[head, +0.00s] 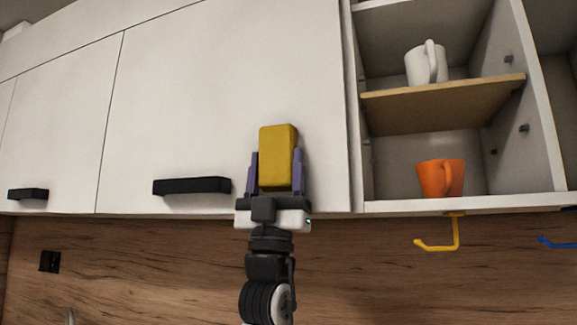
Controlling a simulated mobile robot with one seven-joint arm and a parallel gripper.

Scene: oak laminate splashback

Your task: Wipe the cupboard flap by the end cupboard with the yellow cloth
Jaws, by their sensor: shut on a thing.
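The yellow cloth (277,150) is a thick folded block, held upright in my gripper (277,174). My gripper is shut on it, with one purple finger on each side. The cloth overlaps the lower right part of the white cupboard flap (200,95) in the head view. I cannot tell whether the cloth touches the flap. The flap is shut and has a black bar handle (192,186) at its lower edge, to the left of my gripper. The open end cupboard (443,206) stands just right of the flap.
A white mug (427,65) stands on the wooden shelf (440,105), and an orange mug (441,178) stands below. A yellow hook (456,232) and a blue hook (557,242) hang under the cupboard. Another flap (62,120) with a black handle (28,194) is at left.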

